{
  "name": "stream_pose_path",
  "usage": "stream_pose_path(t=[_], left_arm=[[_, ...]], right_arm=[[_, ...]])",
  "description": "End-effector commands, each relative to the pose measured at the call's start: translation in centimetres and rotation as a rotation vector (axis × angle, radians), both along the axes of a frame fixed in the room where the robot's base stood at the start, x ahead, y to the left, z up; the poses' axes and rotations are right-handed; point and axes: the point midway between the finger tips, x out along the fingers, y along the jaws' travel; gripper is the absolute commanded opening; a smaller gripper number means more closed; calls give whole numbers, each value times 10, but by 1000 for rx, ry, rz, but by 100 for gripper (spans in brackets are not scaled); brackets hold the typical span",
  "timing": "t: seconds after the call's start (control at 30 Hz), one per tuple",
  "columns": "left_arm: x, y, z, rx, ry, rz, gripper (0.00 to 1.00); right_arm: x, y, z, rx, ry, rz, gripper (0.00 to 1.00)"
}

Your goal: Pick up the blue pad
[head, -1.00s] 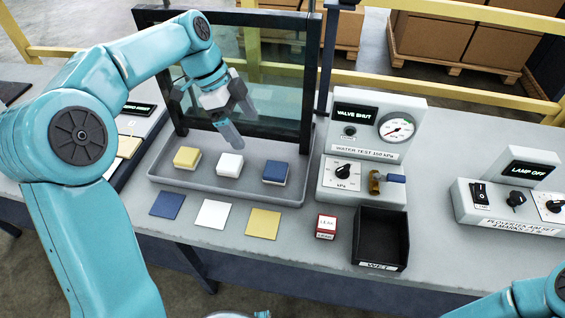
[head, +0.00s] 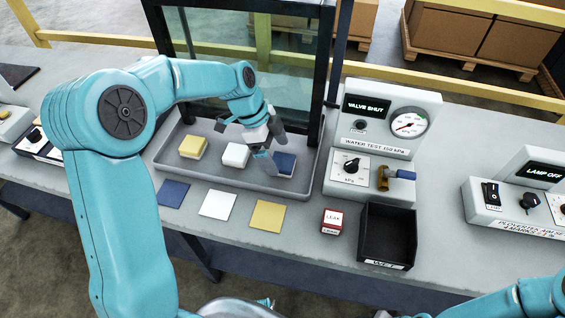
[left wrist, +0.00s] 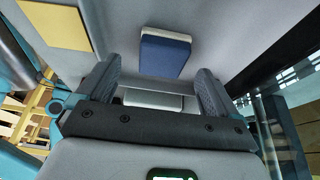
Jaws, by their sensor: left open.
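The blue pad (head: 285,162), a block with a blue top and a pale lower layer, sits at the right end of the grey tray (head: 223,180). My left gripper (head: 270,160) is open at the pad's left side and partly covers it in the head view. In the left wrist view the blue pad (left wrist: 165,54) lies ahead of the open fingers (left wrist: 157,78), with nothing between them. A white pad (head: 235,154) and a yellow pad (head: 193,147) sit to its left in the tray. My right gripper is not in view.
Blue (head: 173,193), white (head: 217,204) and yellow (head: 267,216) flat squares lie in front of the tray. A red-and-white LEAK box (head: 332,222) and a black WET bin (head: 386,236) stand to the right. A framed glass panel (head: 250,60) rises behind the tray.

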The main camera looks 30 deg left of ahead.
Motion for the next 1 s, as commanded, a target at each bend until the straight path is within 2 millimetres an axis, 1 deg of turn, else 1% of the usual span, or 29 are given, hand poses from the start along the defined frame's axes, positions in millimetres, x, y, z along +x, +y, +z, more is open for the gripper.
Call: stream_pose_path(t=[0.1,0.2,0.43,0.47,0.5,0.57,0.6,0.63,0.87,1.0], left_arm=[[4,-7,-18,-1,3,-1,94],[6,-10,-25,0,1,0,94],[6,-10,-27,0,0,0,94],[6,-10,-27,0,0,0,87],[6,-10,-27,0,0,0,74],[6,-10,-27,0,0,0,55],[6,-10,-27,0,0,0,42],[6,-10,-27,0,0,0,32],[6,-10,-26,0,-1,0,32],[7,-10,-22,1,-2,0,32]], right_arm=[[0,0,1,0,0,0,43],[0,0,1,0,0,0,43],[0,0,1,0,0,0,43],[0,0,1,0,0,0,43],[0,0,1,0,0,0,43],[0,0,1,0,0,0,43],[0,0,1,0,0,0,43],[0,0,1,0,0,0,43],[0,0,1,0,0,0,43],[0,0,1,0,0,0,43]])
